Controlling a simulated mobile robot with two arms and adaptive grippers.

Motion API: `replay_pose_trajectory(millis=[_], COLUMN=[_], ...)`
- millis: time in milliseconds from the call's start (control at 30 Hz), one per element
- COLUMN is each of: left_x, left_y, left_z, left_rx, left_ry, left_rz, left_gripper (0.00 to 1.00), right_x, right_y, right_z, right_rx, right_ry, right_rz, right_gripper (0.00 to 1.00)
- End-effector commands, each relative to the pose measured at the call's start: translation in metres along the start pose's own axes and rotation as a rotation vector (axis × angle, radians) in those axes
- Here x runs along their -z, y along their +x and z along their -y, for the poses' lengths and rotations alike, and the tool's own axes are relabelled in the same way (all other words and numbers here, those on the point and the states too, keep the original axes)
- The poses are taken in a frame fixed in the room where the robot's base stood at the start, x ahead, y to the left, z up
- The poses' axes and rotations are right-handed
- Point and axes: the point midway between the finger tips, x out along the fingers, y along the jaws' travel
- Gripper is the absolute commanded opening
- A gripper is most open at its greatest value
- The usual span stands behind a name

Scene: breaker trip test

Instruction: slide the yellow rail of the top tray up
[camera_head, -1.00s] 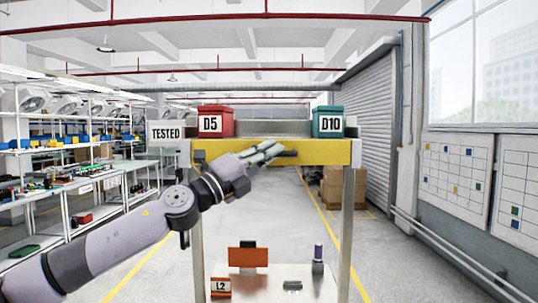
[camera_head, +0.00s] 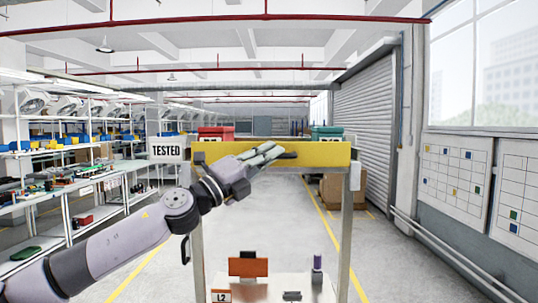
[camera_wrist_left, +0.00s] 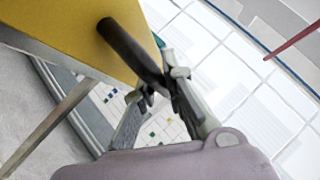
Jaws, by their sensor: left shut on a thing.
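The yellow rail (camera_head: 325,154) runs across the front of the top tray and stands up in front of two boxes on it. It fills the upper left of the left wrist view (camera_wrist_left: 65,25). A dark bar handle (camera_wrist_left: 128,48) sticks out from the rail's face. My left gripper (camera_head: 277,154) is shut on this handle, seen closely in the left wrist view (camera_wrist_left: 163,86). The red box (camera_head: 216,132) and the teal box (camera_head: 328,132) show only their tops above the rail, with most of their labels hidden. My right gripper is not in view.
A "TESTED" sign (camera_head: 166,150) stands at the tray's left end. The lower shelf holds an orange part (camera_head: 248,267), a box marked L2 (camera_head: 221,296) and a purple-topped piece (camera_head: 317,263). Cartons (camera_head: 330,191) stand behind the rack. Workbenches line the left.

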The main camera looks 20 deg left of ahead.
Motion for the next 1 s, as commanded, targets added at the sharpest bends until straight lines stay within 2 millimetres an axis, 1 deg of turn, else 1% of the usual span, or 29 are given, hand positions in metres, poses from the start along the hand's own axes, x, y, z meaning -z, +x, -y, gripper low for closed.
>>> replay_pose_trajectory(millis=[33,100,433,467,733,767,1000], left_x=[-0.0027,-0.0032,-0.0046,-0.0048,-0.0034,-0.0031,-0.0021], left_y=[0.0021,0.0025,0.0023,0.0023,0.0023,0.0023,0.0021], left_z=[0.0034,0.0045,0.0068,0.007,0.0057,0.0054,0.0041], left_rx=[-0.003,-0.002,0.003,0.003,0.001,0.001,-0.001], left_ry=[0.003,0.003,0.005,0.005,0.002,0.002,0.0], left_rz=[0.001,0.001,0.005,0.006,0.003,0.002,0.0], left_gripper=[0.0,0.0,0.0,0.12,0.3,0.31,0.31], right_x=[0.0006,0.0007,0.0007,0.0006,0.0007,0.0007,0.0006], right_y=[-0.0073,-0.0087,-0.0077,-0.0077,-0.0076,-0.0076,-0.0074], right_z=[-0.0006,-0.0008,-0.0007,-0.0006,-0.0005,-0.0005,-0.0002], right_rx=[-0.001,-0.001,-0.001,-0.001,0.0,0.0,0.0], right_ry=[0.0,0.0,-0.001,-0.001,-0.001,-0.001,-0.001], right_rz=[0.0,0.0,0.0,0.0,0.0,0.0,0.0], right_gripper=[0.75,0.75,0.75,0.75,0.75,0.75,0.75])
